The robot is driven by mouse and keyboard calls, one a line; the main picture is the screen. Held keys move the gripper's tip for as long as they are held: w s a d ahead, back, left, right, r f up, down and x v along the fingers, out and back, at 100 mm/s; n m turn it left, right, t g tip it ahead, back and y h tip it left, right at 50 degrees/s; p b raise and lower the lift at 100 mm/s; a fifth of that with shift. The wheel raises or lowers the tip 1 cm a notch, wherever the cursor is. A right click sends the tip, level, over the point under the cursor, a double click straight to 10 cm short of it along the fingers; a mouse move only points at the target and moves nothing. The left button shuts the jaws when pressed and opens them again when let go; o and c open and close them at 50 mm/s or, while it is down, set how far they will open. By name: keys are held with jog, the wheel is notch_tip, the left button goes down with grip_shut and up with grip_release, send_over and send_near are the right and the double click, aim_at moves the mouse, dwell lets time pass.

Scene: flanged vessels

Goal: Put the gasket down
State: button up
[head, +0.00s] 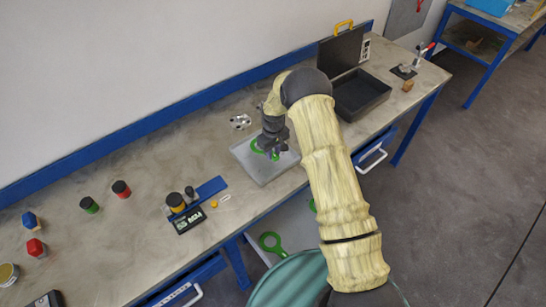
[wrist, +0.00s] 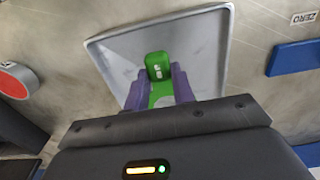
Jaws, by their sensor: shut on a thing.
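The green gasket (head: 257,147) shows in the head view as part of a ring over the grey tray (head: 262,176). My gripper (head: 274,150) is above the tray, pointing down, and partly hides the gasket. In the wrist view my gripper (wrist: 160,76) has its two purple fingers shut on the green tab of the gasket (wrist: 157,64), which carries a small white mark. The tray (wrist: 205,48) lies behind it in that view. I cannot tell whether the gasket touches the tray floor. The rest of the ring is hidden by the gripper in the wrist view.
An open black case (head: 360,95) stands right of the tray. A blue stand with jars (head: 177,203) and a labelled black box (head: 189,222) are to the left. Another green ring (head: 271,242) lies lower, below the bench top. Bench between the tray and blue stand is mostly clear.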

jog(key=shift+f+p, duration=0.85)
jog(key=shift+f, duration=1.25)
jog(key=shift+f, duration=0.1)
jog(key=o, duration=1)
notch_tip(320, 180, up, 11)
jog(key=b, duration=0.3)
jog(key=shift+b, duration=0.35)
jog(key=shift+r, duration=0.6)
